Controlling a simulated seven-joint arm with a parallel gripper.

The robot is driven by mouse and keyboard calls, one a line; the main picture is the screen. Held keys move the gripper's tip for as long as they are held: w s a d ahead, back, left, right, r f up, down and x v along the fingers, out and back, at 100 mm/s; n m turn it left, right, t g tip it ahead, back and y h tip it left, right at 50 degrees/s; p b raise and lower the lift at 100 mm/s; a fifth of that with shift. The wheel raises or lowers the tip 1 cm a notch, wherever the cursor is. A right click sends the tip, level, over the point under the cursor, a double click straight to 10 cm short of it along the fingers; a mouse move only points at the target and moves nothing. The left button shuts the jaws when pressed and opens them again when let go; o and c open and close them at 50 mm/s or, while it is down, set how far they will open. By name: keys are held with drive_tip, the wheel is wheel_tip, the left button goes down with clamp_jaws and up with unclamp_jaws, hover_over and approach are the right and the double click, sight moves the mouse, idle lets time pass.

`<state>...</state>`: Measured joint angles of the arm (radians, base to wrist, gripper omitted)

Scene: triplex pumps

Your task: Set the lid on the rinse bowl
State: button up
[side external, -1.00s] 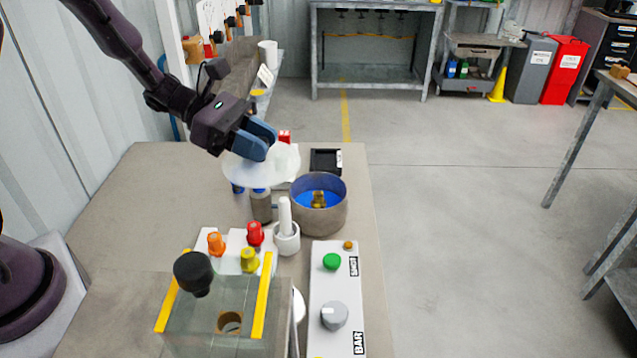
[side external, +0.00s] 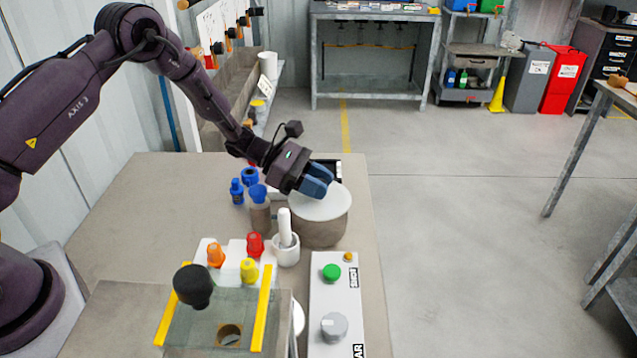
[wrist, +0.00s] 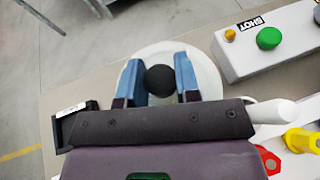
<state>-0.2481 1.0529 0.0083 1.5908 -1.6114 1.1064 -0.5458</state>
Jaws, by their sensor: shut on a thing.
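The lid (side external: 317,206) is a white disc with a black round knob (wrist: 160,80), seen in the wrist view between the blue fingers. My gripper (side external: 318,183) is shut on the knob. The lid lies over the mouth of the rinse bowl (side external: 320,233), a grey-brown round bowl, and looks roughly level. In the side view the lid covers the bowl's opening, so its inside is hidden. I cannot tell whether the rim and lid touch all the way round. The lid also shows in the wrist view (wrist: 208,75).
A white mortar with pestle (side external: 286,245) stands close at the bowl's front left. A grey bottle with a blue top (side external: 260,212) is left of it. A control box with a green button (side external: 331,272) is in front. A black tray (wrist: 75,125) is behind the bowl.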

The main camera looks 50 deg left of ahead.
drive_tip(key=shift+f, duration=0.2)
drive_tip(key=o, duration=1)
drive_tip(key=shift+c, duration=0.2)
